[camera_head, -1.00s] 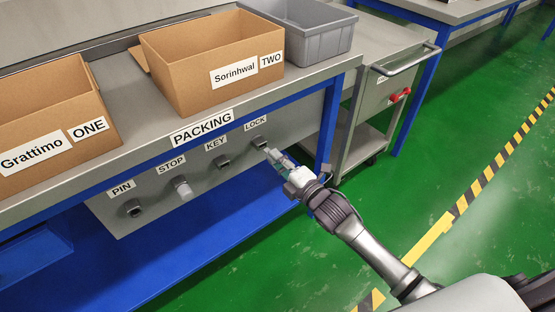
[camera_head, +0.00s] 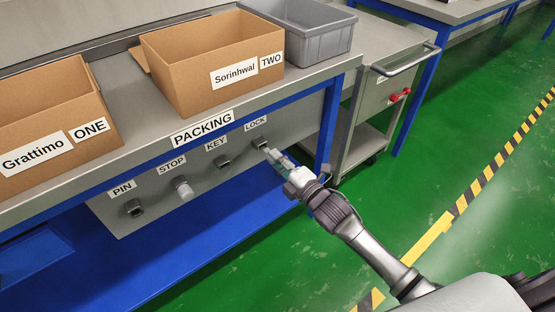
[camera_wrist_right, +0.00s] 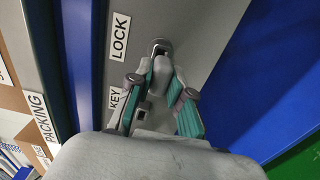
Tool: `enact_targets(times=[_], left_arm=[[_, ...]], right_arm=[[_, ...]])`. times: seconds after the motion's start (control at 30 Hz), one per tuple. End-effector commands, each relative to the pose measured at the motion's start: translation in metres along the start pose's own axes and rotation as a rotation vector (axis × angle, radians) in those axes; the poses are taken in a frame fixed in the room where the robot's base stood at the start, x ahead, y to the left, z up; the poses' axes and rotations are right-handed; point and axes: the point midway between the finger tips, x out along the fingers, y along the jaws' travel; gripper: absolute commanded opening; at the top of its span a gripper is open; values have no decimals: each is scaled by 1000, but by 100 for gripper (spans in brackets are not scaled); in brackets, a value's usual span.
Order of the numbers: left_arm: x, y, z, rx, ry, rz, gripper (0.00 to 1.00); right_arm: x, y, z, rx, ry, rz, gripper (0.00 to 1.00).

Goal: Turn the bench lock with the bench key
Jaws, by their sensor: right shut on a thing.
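The bench lock (camera_head: 259,143) is a dark grey fitting on the grey panel under the LOCK label. It also shows in the right wrist view (camera_wrist_right: 161,44). My right gripper (camera_head: 272,156) is in front of the lock, coming from the lower right. In the right wrist view its teal-padded fingers are shut on a grey piece, the bench key (camera_wrist_right: 161,67), whose far end is at the lock. The fingers hide part of the key, and I cannot tell how deep it sits. My left gripper is not in view.
The KEY fitting (camera_head: 222,161), the STOP knob (camera_head: 182,187) and the PIN fitting (camera_head: 133,208) are left of the lock. Cardboard boxes (camera_head: 205,62) and a grey bin (camera_head: 318,42) stand on the bench. A grey cart (camera_head: 390,85) stands to the right. Green floor is clear beyond.

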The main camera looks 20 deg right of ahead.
Motion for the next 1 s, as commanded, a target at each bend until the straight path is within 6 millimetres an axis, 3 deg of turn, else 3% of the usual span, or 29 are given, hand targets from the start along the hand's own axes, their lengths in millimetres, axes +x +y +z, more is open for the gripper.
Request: enact_targets(times=[1.0], left_arm=[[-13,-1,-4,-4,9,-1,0]], right_arm=[[20,0,0,0,0,0,0]])
